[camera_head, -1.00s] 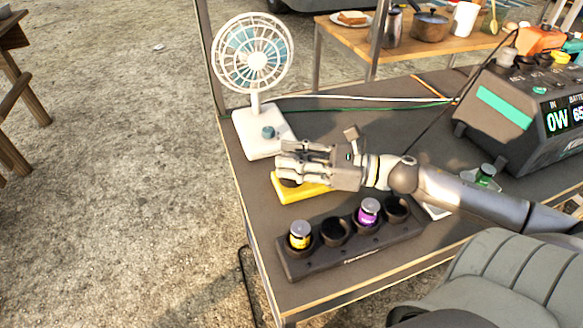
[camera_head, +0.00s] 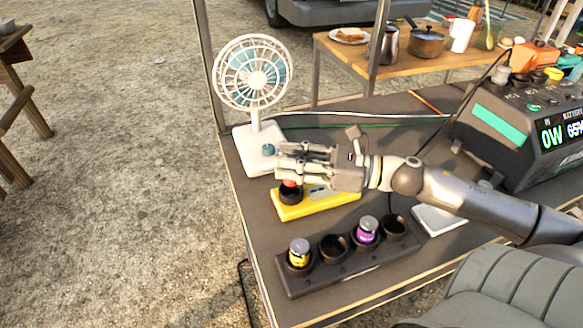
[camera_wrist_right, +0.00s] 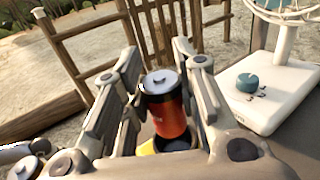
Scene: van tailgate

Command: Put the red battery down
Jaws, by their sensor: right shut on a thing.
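My right gripper (camera_head: 283,162) is shut on the red battery (camera_wrist_right: 166,116), which stands roughly upright between the two fingers in the right wrist view. In the head view only a small red part (camera_head: 290,183) shows under the fingers, at the mouth of a black round socket (camera_head: 291,196). The socket is at the left end of a yellow block (camera_head: 318,205) on the table. I cannot tell how far the battery is inside the socket. My left gripper is not in view.
A white fan (camera_head: 254,82) stands just behind the yellow block. In front, a black rack (camera_head: 355,262) holds a yellow battery (camera_head: 299,252) and a purple battery (camera_head: 367,231), with two empty holes. A power station (camera_head: 515,130) stands at the right. A white pad (camera_head: 438,219) lies right of the rack.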

